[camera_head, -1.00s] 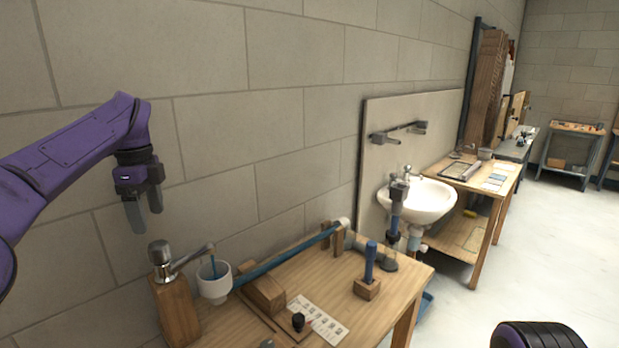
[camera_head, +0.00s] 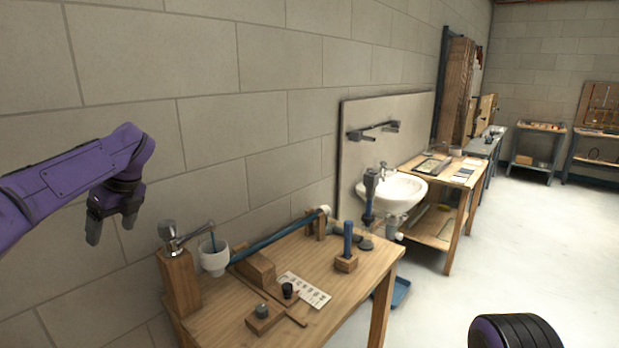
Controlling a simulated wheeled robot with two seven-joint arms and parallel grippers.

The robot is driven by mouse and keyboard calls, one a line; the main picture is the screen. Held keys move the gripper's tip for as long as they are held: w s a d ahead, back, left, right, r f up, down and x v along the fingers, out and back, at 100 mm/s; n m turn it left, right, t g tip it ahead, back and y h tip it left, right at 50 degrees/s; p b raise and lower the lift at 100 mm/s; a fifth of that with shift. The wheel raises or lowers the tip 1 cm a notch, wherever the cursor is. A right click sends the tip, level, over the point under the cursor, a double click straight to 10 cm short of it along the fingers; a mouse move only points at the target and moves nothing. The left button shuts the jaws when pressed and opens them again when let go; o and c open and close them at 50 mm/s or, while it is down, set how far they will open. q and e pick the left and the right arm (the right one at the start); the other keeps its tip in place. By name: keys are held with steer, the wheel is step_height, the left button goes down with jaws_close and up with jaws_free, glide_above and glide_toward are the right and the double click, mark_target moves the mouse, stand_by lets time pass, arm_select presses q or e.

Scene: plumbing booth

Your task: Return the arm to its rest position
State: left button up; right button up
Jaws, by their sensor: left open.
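My left arm comes in from the left edge, purple, with its elbow bent downward. My left gripper (camera_head: 112,236) hangs below it with its two dark fingers pointing down and apart. It is empty, in front of the block wall and to the left of the faucet on the wooden post. A rounded purple and black part of my own body, likely of the right arm, shows at the bottom right; the right gripper is not in view.
A wooden workbench (camera_head: 345,300) holds a faucet on a post (camera_head: 178,270), a white cup (camera_head: 214,259), a long blue pipe (camera_head: 280,237) and a blue upright tool in a block (camera_head: 347,240). A white sink (camera_head: 405,190) and more benches stand behind. The floor at right is clear.

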arm_select(q)
steer(key=d+f+m+t+y, duration=0.3)
steer(key=f+m+t, duration=0.1)
steer(key=f+m, duration=0.8)
steer(key=d+f+m+t+y, duration=0.2)
steer(key=f+m+t+y, duration=0.15)
steer(key=f+m, duration=0.85)
steer(key=s+d+f+m+t+h, duration=0.2)
steer(key=s+d+f+m+h, duration=0.25)
steer(key=s+f+m, duration=0.5)
steer(key=s+d+f+m+g+h, duration=0.1)
steer(key=s+f+m, duration=0.4)
steer(key=s, duration=1)
steer(key=s+d+f+m+g+h, duration=0.1)
steer(key=s+f+m+g+h, duration=0.1)
steer(key=s+f+m+g, duration=0.3)
steer(key=s+f, duration=0.4)
steer(key=s, duration=0.7)
steer(key=shift+g+h, duration=0.35)
steer(key=shift+h, duration=0.05)
